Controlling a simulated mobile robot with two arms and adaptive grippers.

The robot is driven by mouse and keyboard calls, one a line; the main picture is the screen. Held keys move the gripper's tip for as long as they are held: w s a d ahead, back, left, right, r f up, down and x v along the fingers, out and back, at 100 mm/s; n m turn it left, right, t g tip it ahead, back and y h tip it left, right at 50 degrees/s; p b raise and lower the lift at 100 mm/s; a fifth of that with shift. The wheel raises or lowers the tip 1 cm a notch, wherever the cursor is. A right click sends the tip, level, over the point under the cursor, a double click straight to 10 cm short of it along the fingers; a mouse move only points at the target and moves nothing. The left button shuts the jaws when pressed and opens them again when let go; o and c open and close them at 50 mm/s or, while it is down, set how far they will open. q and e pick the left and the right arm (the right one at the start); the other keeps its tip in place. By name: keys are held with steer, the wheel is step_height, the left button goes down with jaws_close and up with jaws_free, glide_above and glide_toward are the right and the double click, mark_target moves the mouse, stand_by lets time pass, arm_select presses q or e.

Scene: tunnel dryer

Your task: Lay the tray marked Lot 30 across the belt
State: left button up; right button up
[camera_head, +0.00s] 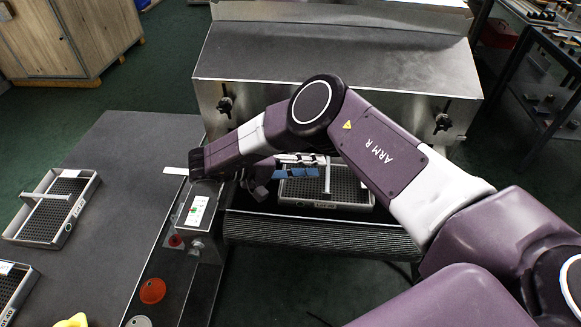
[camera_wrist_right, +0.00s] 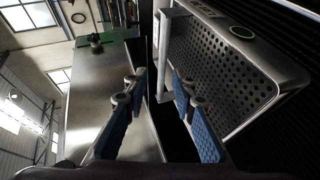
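A perforated metal tray (camera_head: 345,193) with an upright bar handle (camera_head: 327,176) lies on the dark ribbed belt (camera_head: 320,236) in front of the steel dryer housing. I cannot read its lot mark. My right gripper (camera_head: 318,165) is at this tray's handle, partly hidden by my arm. In the right wrist view the gripper (camera_wrist_right: 158,88) has its blue-padded fingers apart. The handle (camera_wrist_right: 165,55) stands ahead, around the line between the fingertips, and the tray (camera_wrist_right: 225,70) extends to the right. No hold on it shows. My left gripper is not in view.
On the grey table at left lie another tray (camera_head: 20,228) with a handle and part of a third (camera_head: 8,303). The steel dryer housing (camera_head: 330,62) rises behind; a dark rack (camera_head: 530,95) stands right.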

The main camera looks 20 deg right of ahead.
steer(key=s+b+v, duration=0.1)
steer(key=v, duration=0.6)
steer(key=shift+w+a, duration=0.3)
steer(key=shift+w, duration=0.25)
steer(key=shift+r, duration=0.1)
